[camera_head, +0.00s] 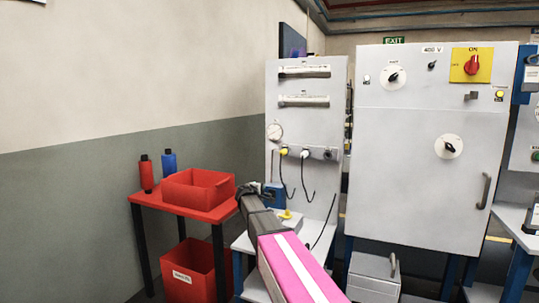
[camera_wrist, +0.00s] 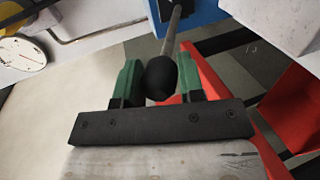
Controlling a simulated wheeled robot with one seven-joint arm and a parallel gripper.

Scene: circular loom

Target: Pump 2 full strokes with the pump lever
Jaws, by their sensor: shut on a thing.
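The pump lever is a thin metal rod with a black ball knob (camera_wrist: 161,78), seen in the wrist view. The rod runs up from the knob toward a blue body (camera_wrist: 192,14) at the top. My gripper (camera_wrist: 157,82) has its two green fingers on either side of the knob and is shut on it. My arm hides part of the bench there, and the lever is too small to make out.
A red table (camera_head: 180,211) on the left holds a red bin (camera_head: 199,189), a red bottle (camera_head: 146,174) and a blue bottle (camera_head: 169,165). Another red bin (camera_head: 189,271) stands below. A grey gauge panel (camera_head: 306,120) and a large grey cabinet (camera_head: 425,190) stand behind.

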